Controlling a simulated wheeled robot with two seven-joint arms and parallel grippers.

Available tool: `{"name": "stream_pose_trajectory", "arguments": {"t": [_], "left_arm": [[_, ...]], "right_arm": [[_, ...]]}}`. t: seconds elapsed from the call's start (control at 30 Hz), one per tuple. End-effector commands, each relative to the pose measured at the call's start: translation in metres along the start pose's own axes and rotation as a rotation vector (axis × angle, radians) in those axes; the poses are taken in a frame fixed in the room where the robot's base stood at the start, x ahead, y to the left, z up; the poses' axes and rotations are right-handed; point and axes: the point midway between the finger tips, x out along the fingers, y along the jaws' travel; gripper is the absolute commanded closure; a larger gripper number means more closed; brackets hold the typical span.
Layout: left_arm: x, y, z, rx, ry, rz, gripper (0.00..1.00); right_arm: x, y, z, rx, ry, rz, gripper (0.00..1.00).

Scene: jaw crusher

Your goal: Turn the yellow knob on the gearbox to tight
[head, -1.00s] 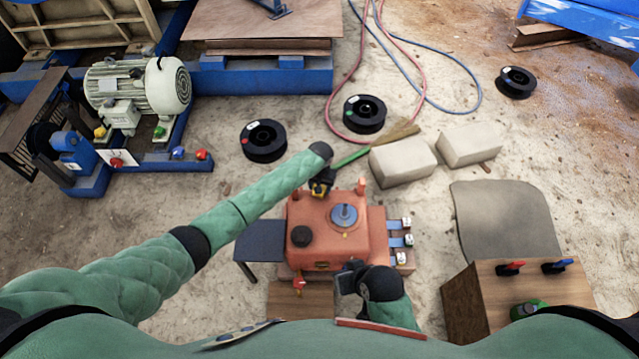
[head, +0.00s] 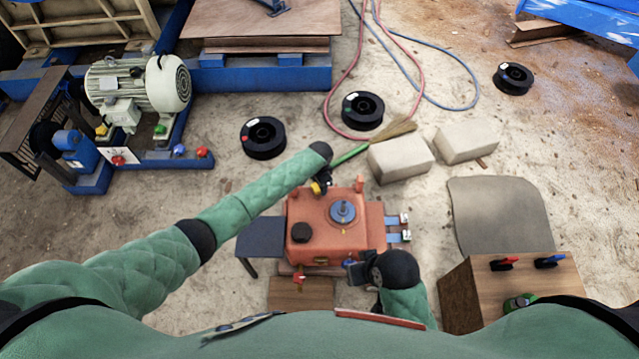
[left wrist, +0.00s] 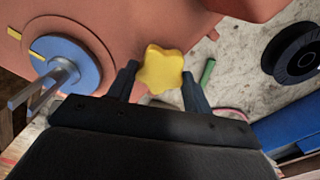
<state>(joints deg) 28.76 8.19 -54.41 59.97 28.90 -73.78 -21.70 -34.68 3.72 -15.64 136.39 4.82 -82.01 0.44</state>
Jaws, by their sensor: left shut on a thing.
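The orange-red gearbox (head: 322,238) stands in the middle of the head view; its side fills the upper part of the left wrist view (left wrist: 130,25). The yellow knob (left wrist: 161,70) is star-shaped and sits between the fingers of my left gripper (left wrist: 158,85), which is shut on it. In the head view the yellow knob (head: 316,188) shows small at the gearbox's far left corner, partly hidden by my left gripper (head: 322,184). My right gripper (head: 358,269) is low at the gearbox's front right; its fingers are too hidden to tell their state.
A blue round fitting (head: 342,212) and a black cap (head: 301,232) are on the gearbox top. Tagged blue parts (head: 396,236) stick out on its right. A wooden box with red and blue handles (head: 520,285) stands at the right. Black spools (head: 263,138) and pale blocks (head: 400,160) lie beyond.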

Motion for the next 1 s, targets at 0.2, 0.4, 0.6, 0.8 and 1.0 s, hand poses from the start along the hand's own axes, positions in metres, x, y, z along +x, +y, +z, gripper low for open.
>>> {"name": "stream_pose_trajectory", "arguments": {"t": [0.2,0.4,0.6,0.8,1.0], "left_arm": [[0.0006,0.0010,0.0006,0.052,-0.001,0.001,0.73],[0.0007,0.0010,0.0005,0.065,-0.001,0.001,0.73],[0.0006,0.0010,0.0004,0.064,-0.001,0.001,0.73],[0.0005,0.0008,0.0004,0.064,-0.001,0.001,0.28],[0.0002,0.0005,0.0001,0.063,0.000,0.000,0.28]], "right_arm": [[-0.0015,0.0024,0.0011,0.002,-0.007,0.005,1.00],[-0.0018,0.0034,0.0015,0.004,-0.010,0.007,1.00],[-0.0019,0.0032,0.0006,0.004,-0.008,0.006,1.00],[-0.0020,0.0027,-0.0010,0.003,-0.005,0.006,1.00],[-0.0021,0.0022,-0.0015,0.003,-0.004,0.005,1.00]]}}
